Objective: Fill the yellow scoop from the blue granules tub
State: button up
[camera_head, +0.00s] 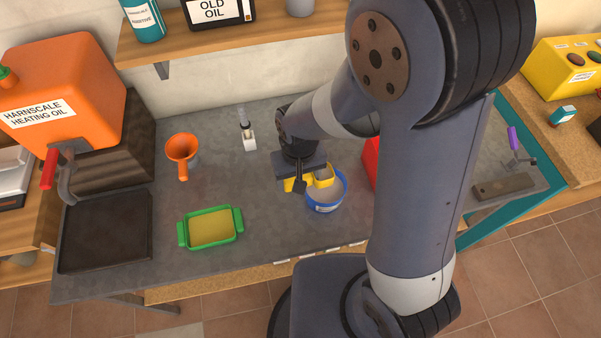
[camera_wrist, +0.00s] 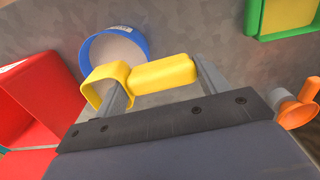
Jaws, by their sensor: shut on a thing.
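The yellow scoop (camera_wrist: 165,72) is held by its handle between the fingers of my gripper (camera_wrist: 163,84) in the wrist view. The gripper also shows in the head view (camera_head: 300,184), partly hidden by the wrist. The scoop's cup (camera_head: 325,177) is at the left rear rim of the blue granules tub (camera_head: 327,208), seeming to overlap it; I cannot tell whether they touch. The tub stands upright on the grey bench and holds pale grey granules. It shows beyond the scoop in the wrist view (camera_wrist: 143,42). Whether the cup holds granules is unclear.
A green tray (camera_head: 182,234) with yellowish contents lies to the left. An orange funnel (camera_head: 182,148) and a small white-based tool (camera_head: 249,141) stand behind. A red container (camera_head: 371,158) is close right of the tub, partly hidden by my arm. Bench between tray and tub is clear.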

jog(key=shift+r, duration=0.1)
dwell(0.5)
jog(key=shift+r+p, duration=0.75)
jog(key=shift+r, duration=0.15)
jog(key=shift+r, duration=0.15)
jog(key=shift+r+p, duration=0.75)
jog(key=shift+r, duration=0.1)
